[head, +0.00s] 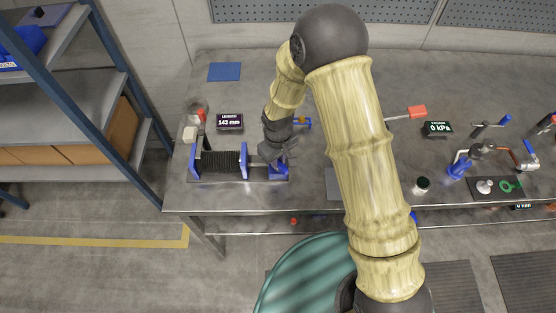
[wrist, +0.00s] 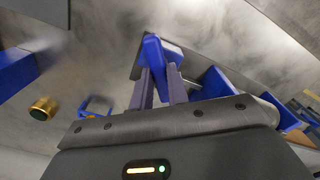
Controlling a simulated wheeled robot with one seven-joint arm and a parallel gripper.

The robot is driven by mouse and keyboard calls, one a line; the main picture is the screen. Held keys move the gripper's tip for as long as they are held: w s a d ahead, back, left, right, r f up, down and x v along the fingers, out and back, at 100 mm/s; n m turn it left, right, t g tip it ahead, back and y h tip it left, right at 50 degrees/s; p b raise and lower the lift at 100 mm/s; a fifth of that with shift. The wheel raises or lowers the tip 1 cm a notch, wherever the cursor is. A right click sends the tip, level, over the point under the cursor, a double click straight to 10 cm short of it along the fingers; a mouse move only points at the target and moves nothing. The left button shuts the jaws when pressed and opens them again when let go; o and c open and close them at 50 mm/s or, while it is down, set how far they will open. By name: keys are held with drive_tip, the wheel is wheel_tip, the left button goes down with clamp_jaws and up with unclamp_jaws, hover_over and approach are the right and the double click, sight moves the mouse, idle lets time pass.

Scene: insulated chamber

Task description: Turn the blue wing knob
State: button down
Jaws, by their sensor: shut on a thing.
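The blue wing knob (wrist: 155,50) stands up between my fingers in the wrist view. My gripper (wrist: 160,78) is shut on it, with one finger on each side. In the head view my gripper (head: 279,157) is at the right end of a black bellows device (head: 220,160) with blue end plates. There the knob is mostly hidden by my gripper and cannot be told apart from the blue end block (head: 278,172). A length display (head: 230,122) behind the bellows reads 143 mm.
The grey bench (head: 250,95) has free room behind the bellows. A blue pad (head: 224,72) lies at the back left. A pressure display (head: 437,129) reading 0 kPa and several valves stand on the right. A blue-framed shelf (head: 75,80) is at the left.

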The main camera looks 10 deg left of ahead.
drive_tip(key=n, duration=0.3)
drive_tip(key=shift+n+b, duration=0.3)
drive_tip(key=shift+n, duration=1.9)
drive_tip(key=c, duration=1.4)
unclamp_jaws()
drive_tip(key=shift+o, duration=0.2)
drive_tip(key=shift+r, duration=0.1)
wheel_tip(320, 180, up, 17)
drive_tip(key=b, duration=0.2)
drive_tip(key=shift+r, duration=0.1)
